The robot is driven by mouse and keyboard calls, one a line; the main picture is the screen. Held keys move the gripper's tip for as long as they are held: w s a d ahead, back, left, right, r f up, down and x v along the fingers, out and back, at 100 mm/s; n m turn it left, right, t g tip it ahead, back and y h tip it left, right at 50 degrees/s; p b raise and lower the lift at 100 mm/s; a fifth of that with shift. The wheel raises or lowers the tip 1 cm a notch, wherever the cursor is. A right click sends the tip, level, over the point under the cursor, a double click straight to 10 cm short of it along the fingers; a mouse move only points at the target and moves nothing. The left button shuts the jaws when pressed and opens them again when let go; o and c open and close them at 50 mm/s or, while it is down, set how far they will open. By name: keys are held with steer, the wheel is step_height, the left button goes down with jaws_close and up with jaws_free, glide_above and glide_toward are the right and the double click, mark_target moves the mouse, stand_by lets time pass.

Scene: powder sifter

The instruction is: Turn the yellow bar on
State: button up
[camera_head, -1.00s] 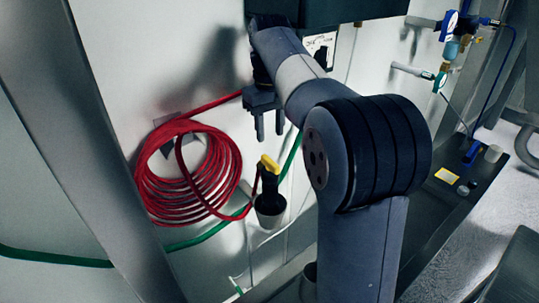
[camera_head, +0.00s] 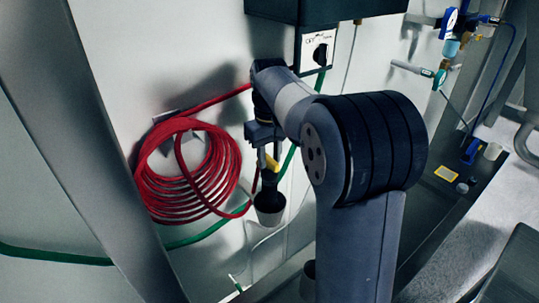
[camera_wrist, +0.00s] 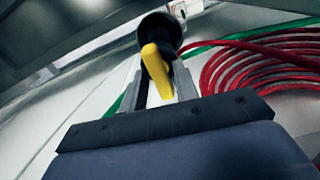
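The yellow bar (camera_head: 272,163) is a short lever on top of a dark, cup-like fitting (camera_head: 269,200) by the wall, beside the red hose coil. My gripper (camera_head: 266,160) points down right at the bar and hides part of it in the head view. In the wrist view, the yellow bar (camera_wrist: 157,68) lies lengthwise between the two fingers of my gripper (camera_wrist: 158,82). The fingers stand apart, with a gap visible on the left of the bar. The right finger is close to the bar; I cannot tell whether it touches.
A red hose coil (camera_head: 185,175) hangs on the wall left of my gripper. A green hose (camera_head: 55,257) runs behind it. A panel with a dark knob (camera_head: 319,54) is above. A grey post (camera_head: 95,150) stands at left.

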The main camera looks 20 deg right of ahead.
mark_target(269, 158)
jaws_close()
steer(key=shift+r+m+p, duration=0.1)
steer(key=shift+m+p, duration=0.3)
steer(key=shift+o, duration=1.1)
jaws_free()
step_height(269, 158, up, 11)
steer(key=shift+f, duration=0.2)
